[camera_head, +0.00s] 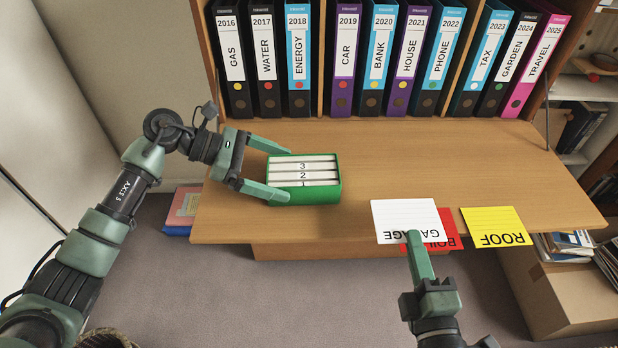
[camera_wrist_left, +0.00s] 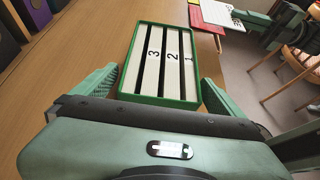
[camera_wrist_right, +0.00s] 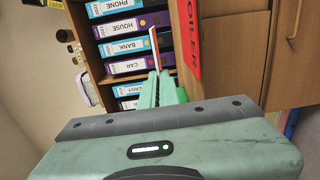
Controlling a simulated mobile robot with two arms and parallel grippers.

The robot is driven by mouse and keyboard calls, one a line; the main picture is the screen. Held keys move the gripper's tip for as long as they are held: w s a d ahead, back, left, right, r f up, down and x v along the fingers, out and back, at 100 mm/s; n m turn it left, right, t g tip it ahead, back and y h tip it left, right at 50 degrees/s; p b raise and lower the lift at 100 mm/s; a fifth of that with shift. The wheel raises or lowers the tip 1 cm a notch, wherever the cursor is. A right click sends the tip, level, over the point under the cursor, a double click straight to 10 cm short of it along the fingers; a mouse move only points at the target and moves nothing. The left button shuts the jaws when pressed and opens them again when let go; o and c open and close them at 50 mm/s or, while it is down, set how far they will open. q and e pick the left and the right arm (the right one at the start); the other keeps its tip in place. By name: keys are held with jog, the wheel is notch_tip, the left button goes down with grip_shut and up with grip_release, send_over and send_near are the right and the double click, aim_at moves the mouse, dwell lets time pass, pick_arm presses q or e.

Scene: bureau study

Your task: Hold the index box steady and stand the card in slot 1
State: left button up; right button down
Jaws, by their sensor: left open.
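The green index box (camera_head: 333,190) stands on the desk at left centre, with white dividers numbered 3, 2 and 1 from back to front. It also shows in the left wrist view (camera_wrist_left: 133,97). My left gripper (camera_head: 266,168) is open, its fingers on either side of the box's left end. The white GARAGE card (camera_head: 400,215) is flat over the desk's front edge, overlapping the red BOILER card in the head view. My right gripper (camera_head: 416,240) is at its front edge. In the right wrist view its fingertips are closed on the card's thin edge (camera_wrist_right: 154,45), above the desk surface.
The red BOILER card (camera_head: 455,226) and yellow ROOF card (camera_head: 496,225) overhang the desk's front edge. A row of labelled binders (camera_head: 345,60) stands at the back. The desk (camera_head: 390,165) is clear between the box and the cards.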

aim_at(292, 177)
pick_arm(q)
jog(key=b+x, duration=0.2)
jog(key=x, duration=0.1)
jog(key=shift+d+f, duration=0.2)
jog(key=shift+d, duration=0.1)
jog(key=shift+d+f+b, duration=0.2)
jog(key=shift+d+b, duration=0.1)
jog(key=shift+d, duration=0.3)
jog(key=c, duration=0.8)
